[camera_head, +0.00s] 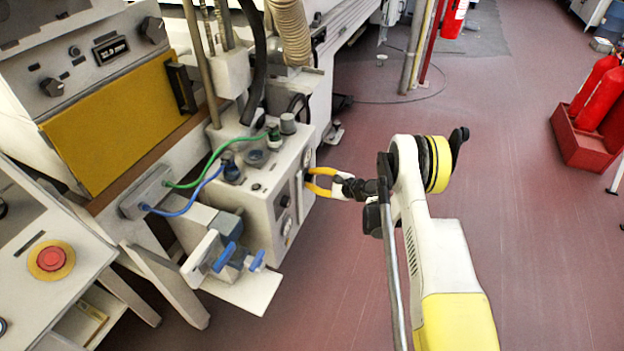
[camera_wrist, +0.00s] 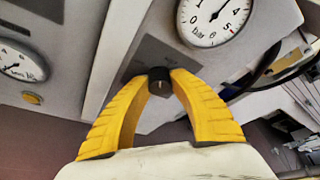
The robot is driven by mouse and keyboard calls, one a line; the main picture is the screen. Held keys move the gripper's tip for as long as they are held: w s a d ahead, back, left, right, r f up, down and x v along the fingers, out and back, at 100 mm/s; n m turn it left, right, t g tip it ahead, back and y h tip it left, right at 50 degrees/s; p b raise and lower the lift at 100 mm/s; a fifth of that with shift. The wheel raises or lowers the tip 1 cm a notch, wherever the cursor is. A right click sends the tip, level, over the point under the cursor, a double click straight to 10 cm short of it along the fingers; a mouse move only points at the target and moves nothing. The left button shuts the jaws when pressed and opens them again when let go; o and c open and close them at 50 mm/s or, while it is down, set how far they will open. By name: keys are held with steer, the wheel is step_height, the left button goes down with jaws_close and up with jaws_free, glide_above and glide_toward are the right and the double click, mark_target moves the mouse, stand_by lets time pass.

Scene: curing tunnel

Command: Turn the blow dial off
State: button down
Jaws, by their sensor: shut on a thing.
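In the wrist view a small black dial (camera_wrist: 159,82) with a pale pointer mark sits on a dark plate on a grey panel. I take it for the blow dial; no label on it is readable. My gripper (camera_wrist: 160,76) has its two yellow fingers closed around the dial, one tip on each side. In the head view my gripper (camera_head: 309,180) reaches from the right to the side face of the grey control box (camera_head: 262,208). The dial itself is hidden there by the fingers.
A round bar gauge (camera_wrist: 215,17) is just above right of the dial; another gauge (camera_wrist: 22,63) is at the left. Green (camera_head: 215,160) and blue (camera_head: 185,208) hoses run to the box top. A red emergency button (camera_head: 51,259) is at left.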

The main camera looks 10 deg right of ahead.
steer(key=shift+n+t, duration=0.6)
steer(key=shift+n, duration=0.3)
steer(key=c, duration=1.1)
jaws_free()
